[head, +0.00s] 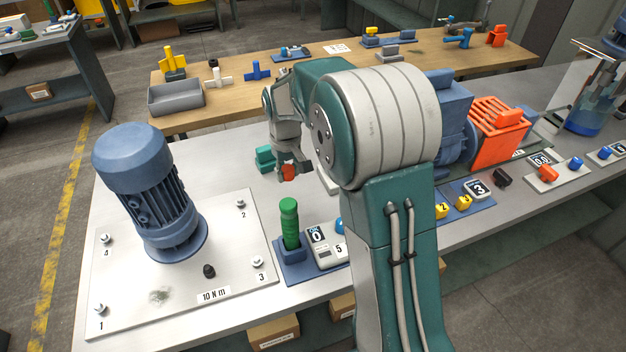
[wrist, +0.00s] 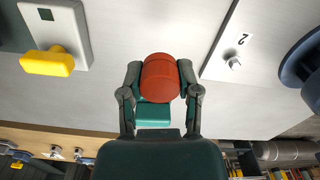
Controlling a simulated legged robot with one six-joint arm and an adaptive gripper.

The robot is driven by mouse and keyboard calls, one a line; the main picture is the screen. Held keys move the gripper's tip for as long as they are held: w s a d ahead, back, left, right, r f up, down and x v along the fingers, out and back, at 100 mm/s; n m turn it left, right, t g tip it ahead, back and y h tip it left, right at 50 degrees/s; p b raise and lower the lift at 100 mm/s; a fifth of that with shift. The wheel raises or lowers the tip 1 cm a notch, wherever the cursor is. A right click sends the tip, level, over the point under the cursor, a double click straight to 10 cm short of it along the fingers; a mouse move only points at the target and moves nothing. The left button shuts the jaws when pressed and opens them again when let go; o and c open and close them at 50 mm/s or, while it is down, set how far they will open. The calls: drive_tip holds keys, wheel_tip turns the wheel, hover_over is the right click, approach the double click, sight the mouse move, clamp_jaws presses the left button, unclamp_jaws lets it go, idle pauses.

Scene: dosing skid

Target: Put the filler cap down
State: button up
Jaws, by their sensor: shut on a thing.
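The filler cap appears to be the red-orange round piece (wrist: 161,80) between my fingers in the wrist view. My gripper (wrist: 160,85) is shut on it, with one finger on each side. In the head view the cap (head: 288,171) shows as a small red patch at the end of my gripper (head: 287,176), over the light grey bench (head: 232,170). Whether it touches the bench is hard to tell. A teal block (head: 265,157) stands close to the left of my gripper, and shows partly behind the cap in the wrist view (wrist: 152,114).
A blue motor (head: 150,190) stands on a bolted white plate (head: 120,270) at left. A green handle (head: 290,222) stands upright in a blue holder nearer the front. In the wrist view a yellow handle (wrist: 48,62) sits on a white plate.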

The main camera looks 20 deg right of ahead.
hover_over(288, 196)
drive_tip(key=s, duration=0.3)
drive_tip(key=f, duration=0.5)
drive_tip(key=shift+w+a, duration=0.25)
drive_tip(key=shift+a, duration=0.15)
wheel_tip(288, 196, down, 3)
drive_tip(key=shift+f, duration=0.2)
drive_tip(key=shift+d+f, duration=0.1)
drive_tip(key=shift+d, duration=0.05)
drive_tip(key=shift+f, duration=0.1)
drive_tip(key=shift+f, duration=0.3)
drive_tip(key=shift+f, duration=0.2)
drive_tip(key=o, duration=1.1)
drive_tip(key=shift+r, duration=0.1)
